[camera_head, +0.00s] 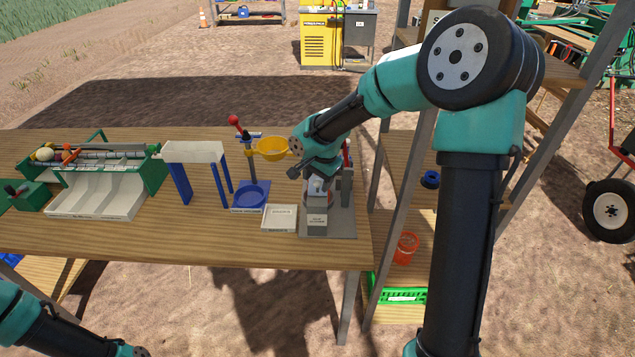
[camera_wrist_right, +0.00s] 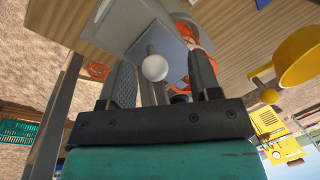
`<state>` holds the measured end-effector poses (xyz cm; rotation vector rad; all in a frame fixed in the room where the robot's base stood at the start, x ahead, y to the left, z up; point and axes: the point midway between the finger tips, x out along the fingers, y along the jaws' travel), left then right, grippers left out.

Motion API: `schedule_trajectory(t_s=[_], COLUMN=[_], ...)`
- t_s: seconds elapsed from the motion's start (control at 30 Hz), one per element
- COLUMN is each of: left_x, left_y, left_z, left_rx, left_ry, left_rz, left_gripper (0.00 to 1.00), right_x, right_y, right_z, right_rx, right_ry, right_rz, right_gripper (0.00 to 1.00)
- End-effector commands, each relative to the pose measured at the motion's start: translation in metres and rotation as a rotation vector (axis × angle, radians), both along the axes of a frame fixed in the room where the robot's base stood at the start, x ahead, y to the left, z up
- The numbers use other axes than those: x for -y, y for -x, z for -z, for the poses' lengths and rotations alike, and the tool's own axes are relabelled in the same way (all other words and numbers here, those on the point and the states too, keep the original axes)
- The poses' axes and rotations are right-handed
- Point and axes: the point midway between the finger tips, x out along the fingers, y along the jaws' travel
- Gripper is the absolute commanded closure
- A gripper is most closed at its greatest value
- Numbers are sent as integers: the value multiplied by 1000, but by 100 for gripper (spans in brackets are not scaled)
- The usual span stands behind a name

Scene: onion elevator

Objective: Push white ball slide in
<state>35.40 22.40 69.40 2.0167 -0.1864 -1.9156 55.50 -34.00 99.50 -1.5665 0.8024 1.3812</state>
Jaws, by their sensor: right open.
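The white ball (camera_wrist_right: 154,67) shows in the right wrist view on the end of a short grey rod. My right gripper (camera_wrist_right: 162,62) is open, with one finger on each side of the ball; I cannot tell whether either touches it. The rod runs to a grey device (camera_head: 317,224) on a grey plate at the right end of the table. In the head view my right gripper (camera_head: 319,183) is over this device and hides the ball. Only part of my left arm shows at the lower left, without its gripper.
Further left are a blue-legged stand (camera_head: 193,152) and a green sorter (camera_head: 151,178). A shelf post (camera_head: 392,237) rises close to the right.

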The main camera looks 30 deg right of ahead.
Motion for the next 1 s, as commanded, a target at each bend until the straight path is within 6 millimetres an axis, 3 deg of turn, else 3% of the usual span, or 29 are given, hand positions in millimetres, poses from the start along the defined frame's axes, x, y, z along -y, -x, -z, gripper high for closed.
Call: schedule_trajectory(t_s=[0.63, 1.0], left_x=[0, 0], left_y=[0, 0], left_z=[0, 0], left_rx=[0, 0], left_ry=[0, 0], left_rz=[0, 0], left_gripper=[60, 60], right_x=[0, 0], right_y=[0, 0], right_z=[-40, -44], right_rx=[0, 0], right_ry=[-1, -1], right_rz=[-1, -1], right_gripper=[43, 43])
